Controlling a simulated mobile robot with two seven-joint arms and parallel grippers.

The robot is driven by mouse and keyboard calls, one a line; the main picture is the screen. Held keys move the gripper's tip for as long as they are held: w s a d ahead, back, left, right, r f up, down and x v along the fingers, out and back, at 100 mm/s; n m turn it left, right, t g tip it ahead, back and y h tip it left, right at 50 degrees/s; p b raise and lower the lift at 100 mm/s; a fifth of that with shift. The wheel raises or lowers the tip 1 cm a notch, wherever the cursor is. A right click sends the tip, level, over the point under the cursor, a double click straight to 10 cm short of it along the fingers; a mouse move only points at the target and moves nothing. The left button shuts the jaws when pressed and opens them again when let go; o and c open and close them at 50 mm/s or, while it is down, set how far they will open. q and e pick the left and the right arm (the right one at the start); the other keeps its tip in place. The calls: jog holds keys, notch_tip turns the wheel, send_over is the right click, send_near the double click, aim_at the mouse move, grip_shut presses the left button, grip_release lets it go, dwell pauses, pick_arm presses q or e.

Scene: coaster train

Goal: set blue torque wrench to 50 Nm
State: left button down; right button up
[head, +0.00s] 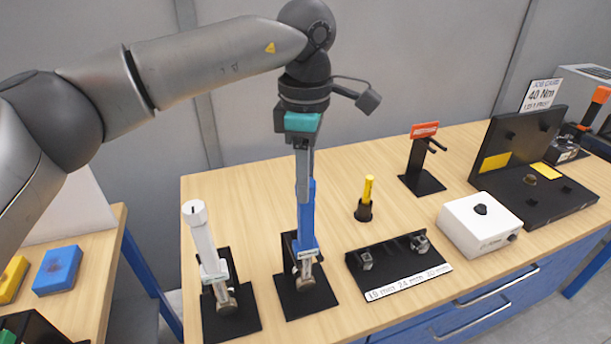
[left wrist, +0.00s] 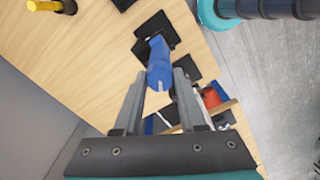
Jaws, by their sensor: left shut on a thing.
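The blue torque wrench (head: 307,228) stands upright, its head low at a black stand (head: 305,300) on the wooden bench. It also shows between my fingers in the left wrist view (left wrist: 159,62). My left gripper (head: 304,185) comes down from above and is shut on the upper end of the blue wrench. The wrench's scale is too small to read, so its setting cannot be told. My right gripper is in neither view.
A white wrench (head: 206,243) stands close left of the blue one. A black socket rack (head: 390,265), a yellow-handled tool (head: 367,195), a white box (head: 480,222) and an orange-topped stand (head: 421,170) are to the right. A job card (head: 541,94) appears to read 40 Nm.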

pick_arm(q)
jog(key=shift+r, duration=0.1)
jog(key=shift+c, duration=2.4)
grip_release()
notch_tip(320, 180, up, 15)
jog(key=shift+p, duration=0.4)
